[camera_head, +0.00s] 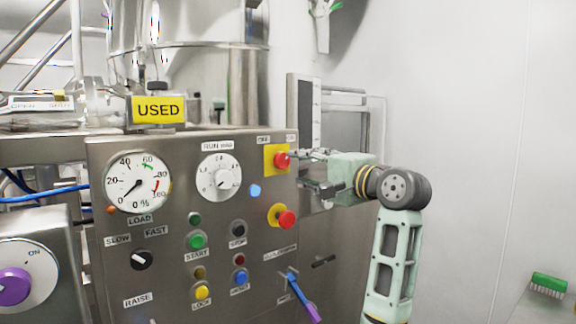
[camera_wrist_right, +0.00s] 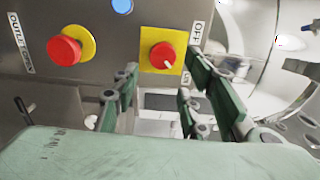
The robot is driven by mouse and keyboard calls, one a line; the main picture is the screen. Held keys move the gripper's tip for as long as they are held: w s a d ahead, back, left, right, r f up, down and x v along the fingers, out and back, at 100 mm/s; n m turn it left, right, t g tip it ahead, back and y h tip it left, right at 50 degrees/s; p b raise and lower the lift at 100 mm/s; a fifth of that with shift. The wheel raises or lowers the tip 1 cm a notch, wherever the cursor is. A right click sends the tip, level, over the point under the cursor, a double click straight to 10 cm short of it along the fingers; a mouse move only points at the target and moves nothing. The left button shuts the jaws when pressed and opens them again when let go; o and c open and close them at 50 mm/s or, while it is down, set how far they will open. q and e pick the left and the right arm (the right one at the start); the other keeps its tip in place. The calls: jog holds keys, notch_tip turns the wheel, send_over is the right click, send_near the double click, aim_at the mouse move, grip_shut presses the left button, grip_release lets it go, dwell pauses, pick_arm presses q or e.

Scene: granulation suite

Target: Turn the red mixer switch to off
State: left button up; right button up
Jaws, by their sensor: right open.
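The red mixer switch (camera_head: 281,160) sits on a yellow plate (camera_head: 269,150) at the upper right of the steel control panel, under the OFF and ON labels. In the right wrist view the red switch (camera_wrist_right: 160,52) shows a white mark pointing to the lower right, away from the OFF label (camera_wrist_right: 198,36). My right gripper (camera_head: 303,155) comes in from the right and is open, with its fingertips close to the switch. In the right wrist view the switch appears between the two fingers; I cannot tell whether they touch it. My left gripper is not in view.
A red emergency-type button (camera_head: 286,219) on a yellow base sits just below the switch. A blue lamp (camera_head: 255,190), a RUN dial (camera_head: 219,177) and a load gauge (camera_head: 138,181) are to the left. A purple-tipped lever (camera_head: 304,298) sticks out low. The right side is mostly open wall.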

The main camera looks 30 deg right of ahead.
aim_at(284, 164)
jog(key=w, duration=0.2)
jog(key=w+p, duration=0.1)
jog(key=w, duration=0.4)
jog(key=shift+w+a+f, duration=0.1)
jog(key=shift+a+f, duration=0.05)
jog(key=shift+a, duration=0.15)
jog(key=shift+c, duration=0.5)
